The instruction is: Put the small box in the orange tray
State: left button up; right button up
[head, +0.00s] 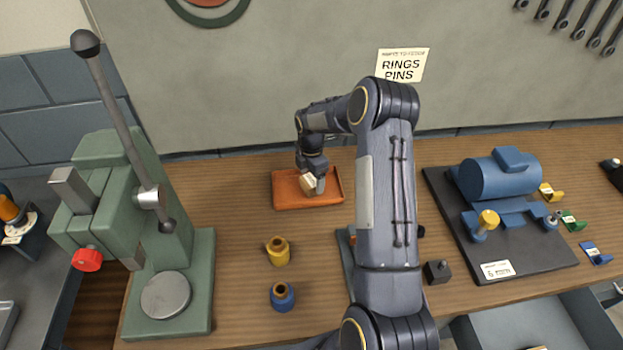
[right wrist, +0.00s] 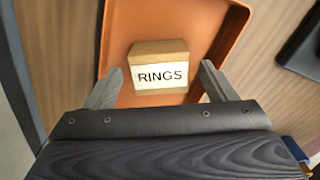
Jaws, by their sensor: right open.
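The small box (head: 307,183) is light wood and sits in the orange tray (head: 328,199) at the back middle of the bench in the head view. In the right wrist view the small box (right wrist: 158,54) carries a white label reading RINGS and lies over the floor of the orange tray (right wrist: 118,40). My right gripper (right wrist: 157,90) is open, with one finger to each side of the box's near end and gaps between. In the head view the right gripper (head: 314,186) hangs over the tray and partly hides the box. My left gripper does not show.
A green press (head: 150,240) with a long lever stands at the left. A yellow spool (head: 278,251) and a blue spool (head: 282,296) stand in front of the tray. A dark board (head: 530,250) with a blue casing (head: 500,178) lies at the right. My right arm hides the middle.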

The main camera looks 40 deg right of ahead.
notch_tip(320, 180, up, 9)
notch_tip(320, 180, up, 9)
jog(key=m+t, duration=0.1)
jog(key=m, duration=0.3)
send_over(311, 180)
jog(key=s+a, duration=0.4)
jog(key=s, duration=0.1)
jog(key=s+a+r+m+t+y, duration=0.2)
jog(key=s+a+r+m, duration=0.3)
jog(key=s+a+r, duration=0.3)
jog(key=s+a+f+m+t+y, duration=0.1)
jog(key=s+a+m, duration=0.3)
jog(key=s, duration=0.4)
jog(key=s+a+f+m+t, duration=0.1)
jog(key=s+a+f+m, duration=0.1)
jog(key=s+a+m, duration=0.3)
jog(key=s, duration=0.3)
jog(key=shift+s+m+t+y, duration=0.3)
jog(key=shift+s+y, duration=0.1)
